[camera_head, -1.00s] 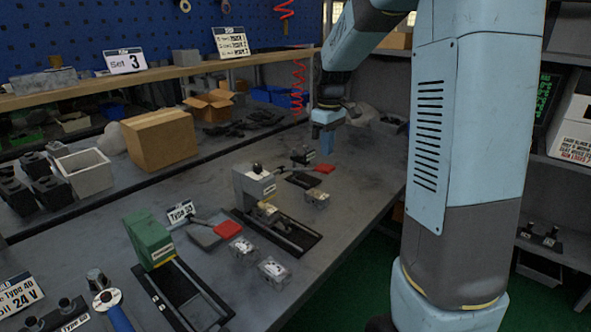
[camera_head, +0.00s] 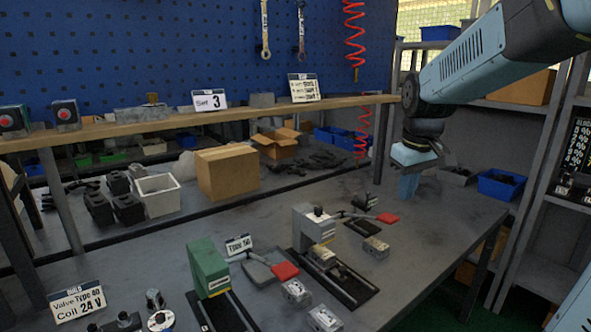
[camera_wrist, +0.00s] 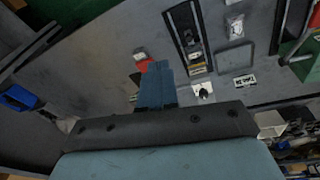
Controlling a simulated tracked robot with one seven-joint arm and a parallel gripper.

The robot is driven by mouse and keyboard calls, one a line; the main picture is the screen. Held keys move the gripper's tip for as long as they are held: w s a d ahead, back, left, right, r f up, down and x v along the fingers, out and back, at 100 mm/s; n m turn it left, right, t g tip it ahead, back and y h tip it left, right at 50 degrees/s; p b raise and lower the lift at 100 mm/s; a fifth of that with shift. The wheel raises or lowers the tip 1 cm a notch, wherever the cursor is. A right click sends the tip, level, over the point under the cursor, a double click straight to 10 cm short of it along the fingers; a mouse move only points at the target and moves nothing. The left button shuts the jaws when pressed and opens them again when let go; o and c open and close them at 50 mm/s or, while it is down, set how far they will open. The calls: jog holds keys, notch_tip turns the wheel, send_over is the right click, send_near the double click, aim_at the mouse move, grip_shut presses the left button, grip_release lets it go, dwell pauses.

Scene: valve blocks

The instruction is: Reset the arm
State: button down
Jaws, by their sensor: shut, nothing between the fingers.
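My gripper (camera_head: 409,187) hangs from my blue and grey arm over the far right part of the grey workbench (camera_head: 420,235). Its blue fingers are together with nothing between them. In the wrist view the gripper (camera_wrist: 157,72) points over the bench, apart from the valve blocks. A green valve block (camera_head: 208,268) and a grey valve block (camera_head: 311,228) stand on black rails left of it. Red-ended tools lie beside them, one at the front (camera_head: 285,270) and one behind (camera_head: 388,218).
Small silver blocks (camera_head: 324,319) lie along the bench's front. A cardboard box (camera_head: 228,172), a white bin (camera_head: 158,194) and black parts stand at the back. A wooden shelf (camera_head: 190,122) runs above them. Metal racks (camera_head: 530,200) stand at the right. The bench's right end is fairly clear.

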jog(key=s+a+m+t, duration=0.1)
jog(key=s+m+t, duration=0.2)
jog(key=s, duration=1.4)
jog(key=shift+a+r+m, duration=0.15)
jog(key=shift+r+m, duration=0.3)
jog(key=shift+m, duration=0.25)
